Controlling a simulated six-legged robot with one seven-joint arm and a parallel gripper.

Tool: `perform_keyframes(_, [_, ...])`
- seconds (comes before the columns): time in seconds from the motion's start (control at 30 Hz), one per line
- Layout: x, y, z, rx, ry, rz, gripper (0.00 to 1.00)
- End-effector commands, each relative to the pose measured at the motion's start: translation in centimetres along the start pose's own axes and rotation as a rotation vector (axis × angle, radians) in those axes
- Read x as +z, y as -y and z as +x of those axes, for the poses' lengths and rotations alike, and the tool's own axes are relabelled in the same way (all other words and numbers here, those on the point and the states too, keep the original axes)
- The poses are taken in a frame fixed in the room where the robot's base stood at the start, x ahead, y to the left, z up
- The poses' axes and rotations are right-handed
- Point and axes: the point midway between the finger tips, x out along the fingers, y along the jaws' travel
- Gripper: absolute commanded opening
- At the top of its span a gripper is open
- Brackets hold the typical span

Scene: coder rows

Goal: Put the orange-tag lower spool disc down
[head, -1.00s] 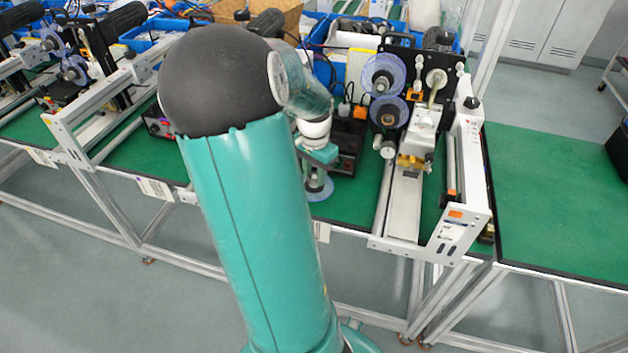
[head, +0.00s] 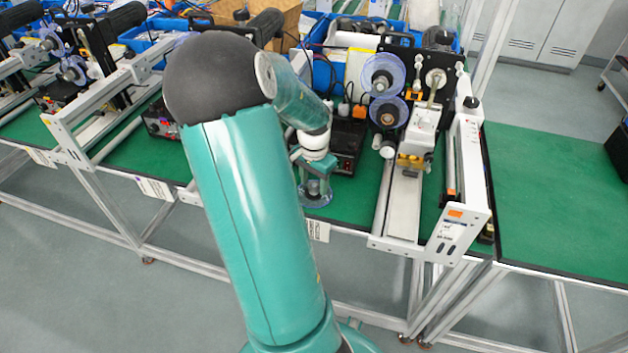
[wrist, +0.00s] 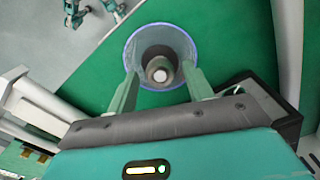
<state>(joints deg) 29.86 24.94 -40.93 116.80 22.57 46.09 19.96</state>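The lower spool disc (head: 315,198) is clear bluish-purple with a dark hub. In the head view it is at the front of the green bench, below my gripper (head: 314,178). In the wrist view, the round disc (wrist: 133,48) is seen from above, with a pale hub end in its middle. My gripper (wrist: 159,72) has its two green fingers one on each side of the hub, with a narrow gap showing on both sides. I see no orange tag on the disc. The disc appears level over the green top; whether its underside touches is hidden.
A coder machine (head: 405,205) with two more clear discs stands to the right. A black box (head: 346,145) is just behind my gripper. The bench's front edge runs close to the disc. Another green bench (head: 560,200) at the right is mostly clear.

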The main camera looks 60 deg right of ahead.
Motion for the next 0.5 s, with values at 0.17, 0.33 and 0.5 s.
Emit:
perform_keyframes(0.17, [0.0,0.0,-0.1,0.0,0.0,0.0,0.51])
perform_keyframes(0.33, [0.0,0.1,-1.3,-0.003,-0.001,-0.003,0.51])
perform_keyframes(0.5, [0.0,0.2,-4.5,-0.006,-0.003,-0.003,0.51])
